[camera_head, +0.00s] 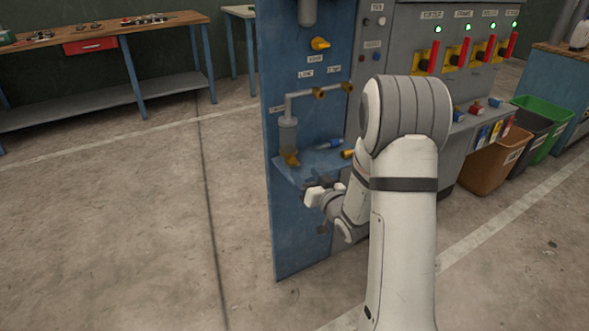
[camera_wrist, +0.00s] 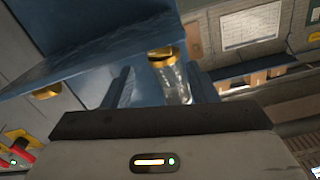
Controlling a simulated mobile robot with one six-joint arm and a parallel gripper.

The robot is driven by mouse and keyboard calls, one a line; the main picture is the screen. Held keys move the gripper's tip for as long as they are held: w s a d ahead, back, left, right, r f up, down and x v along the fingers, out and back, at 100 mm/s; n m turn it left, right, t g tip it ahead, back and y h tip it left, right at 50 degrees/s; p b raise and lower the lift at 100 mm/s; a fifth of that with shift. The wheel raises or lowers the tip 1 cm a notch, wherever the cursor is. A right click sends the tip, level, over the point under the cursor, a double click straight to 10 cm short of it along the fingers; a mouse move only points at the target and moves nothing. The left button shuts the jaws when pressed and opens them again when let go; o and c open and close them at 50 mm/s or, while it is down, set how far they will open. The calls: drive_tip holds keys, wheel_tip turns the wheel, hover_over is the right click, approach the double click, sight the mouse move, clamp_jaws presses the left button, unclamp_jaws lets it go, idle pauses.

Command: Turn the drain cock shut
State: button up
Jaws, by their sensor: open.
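The drain cock (camera_head: 290,158) is a small brass-yellow piece at the bottom of a clear filter bowl (camera_head: 287,134) on the blue panel (camera_head: 272,60). My gripper (camera_head: 318,194) is low in front of the panel, below and right of the cock in the head view; its fingers are hard to make out there. In the wrist view, which looks upside down, my gripper (camera_wrist: 160,76) has two dark blue-grey fingers apart. The clear bowl (camera_wrist: 176,84) and the brass cock (camera_wrist: 162,56) appear between them, farther off. I see no contact. The handle's angle is unclear.
A blue shelf (camera_head: 321,168) juts out by the bowl, close to my gripper, with a blue-handled tool (camera_head: 327,145) over it. Brass valves (camera_head: 319,93) sit on the pipe above. Red switch handles (camera_head: 466,50) are at right. The floor (camera_head: 130,220) at left is clear.

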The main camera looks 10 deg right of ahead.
sight(295, 164)
drive_tip(key=x, duration=0.6)
drive_tip(key=shift+w+a, duration=0.1)
drive_tip(key=shift+w, duration=0.05)
drive_tip(key=c, duration=1)
drive_tip(key=shift+o, duration=0.2)
drive_tip(key=n+b, duration=0.1)
drive_tip(key=b, duration=0.2)
drive_tip(key=shift+f, duration=0.2)
drive_tip(key=shift+r+n+b, duration=0.2)
drive_tip(key=shift+n+b, duration=0.55)
drive_tip(key=shift+n, duration=0.05)
drive_tip(key=o, duration=1)
drive_tip(key=shift+c, duration=0.2)
